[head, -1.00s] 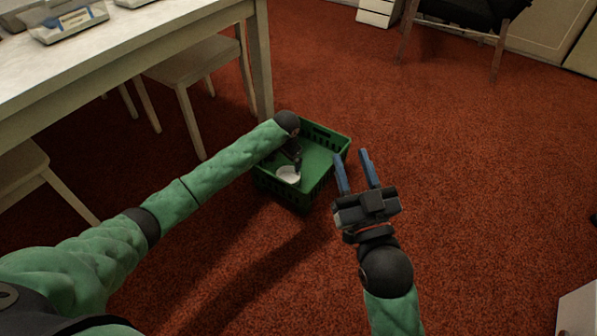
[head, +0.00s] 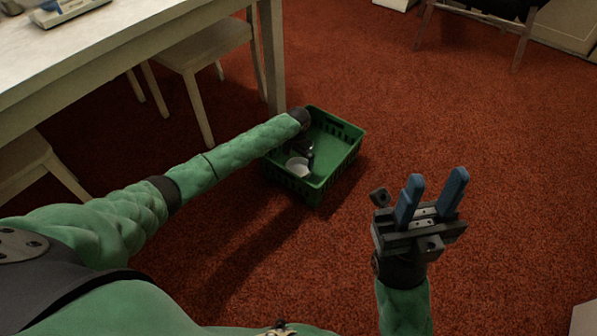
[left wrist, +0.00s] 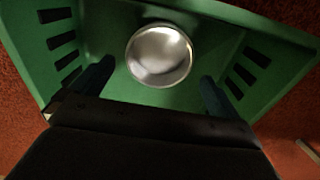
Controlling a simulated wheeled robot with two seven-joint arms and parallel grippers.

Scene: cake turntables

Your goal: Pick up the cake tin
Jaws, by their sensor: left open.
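The cake tin (head: 298,166) is a small round silvery tin inside the green crate (head: 350,152), near its front left side. In the left wrist view the tin (left wrist: 159,55) shows whole, lying in the crate (left wrist: 290,35). My left gripper (head: 303,160) reaches down into the crate at the tin and is partly hidden by its own wrist. In the left wrist view its fingers (left wrist: 155,82) are apart, one on each side and a little short of the tin, with nothing between them. My right gripper (head: 432,195) is raised to the right of the crate, open and empty.
The crate stands on red carpet (head: 480,130) beside a table leg (head: 272,60). A pale table (head: 120,50) and chairs (head: 195,60) are at the left. A dark chair (head: 490,10) is at the back right. The carpet right of the crate is clear.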

